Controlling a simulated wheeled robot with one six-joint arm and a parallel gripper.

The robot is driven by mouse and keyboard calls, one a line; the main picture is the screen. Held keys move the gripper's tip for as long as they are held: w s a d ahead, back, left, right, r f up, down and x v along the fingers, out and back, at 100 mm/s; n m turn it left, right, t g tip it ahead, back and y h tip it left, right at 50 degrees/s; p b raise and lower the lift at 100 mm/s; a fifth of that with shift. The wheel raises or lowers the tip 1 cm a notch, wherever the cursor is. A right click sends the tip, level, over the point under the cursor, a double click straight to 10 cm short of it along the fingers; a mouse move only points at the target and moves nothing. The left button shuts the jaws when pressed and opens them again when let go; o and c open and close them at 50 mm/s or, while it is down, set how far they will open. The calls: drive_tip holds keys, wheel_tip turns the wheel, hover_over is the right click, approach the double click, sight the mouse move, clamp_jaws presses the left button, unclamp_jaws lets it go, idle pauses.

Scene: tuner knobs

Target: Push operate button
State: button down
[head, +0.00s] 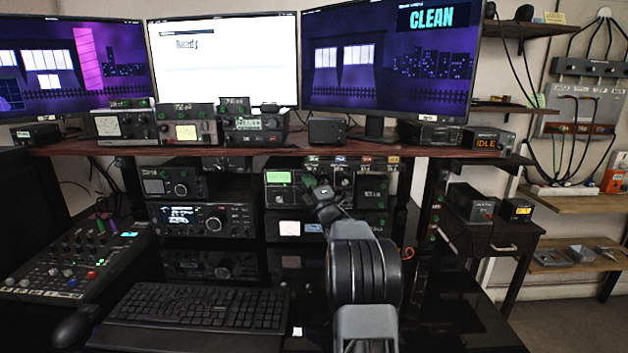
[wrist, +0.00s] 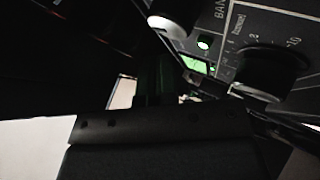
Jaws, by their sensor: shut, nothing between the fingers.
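My arm reaches up to the radio stack under the shelf. My gripper (head: 320,192) is shut and empty, close in front of a dark panel unit with a green screen (head: 278,178). I cannot make out any label reading "operate".
A wooden shelf (head: 240,147) with several small devices overhangs the stack. A display reading "IDLE" (head: 487,143) stands at its right end. A keyboard (head: 190,308) and a mixer (head: 72,262) lie on the desk. Other radios (head: 203,222) stand left of my gripper.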

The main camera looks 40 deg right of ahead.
drive_tip(key=shift+s+a+f, duration=0.1)
drive_tip(key=s+a+b, duration=0.1)
drive_tip(key=s+b, duration=0.1)
drive_tip(key=s+a+b, duration=0.2)
drive_tip(key=b, duration=0.1)
drive_tip(key=shift+s+a, duration=0.25)
drive_tip(key=shift+s, duration=0.05)
idle(0.4)
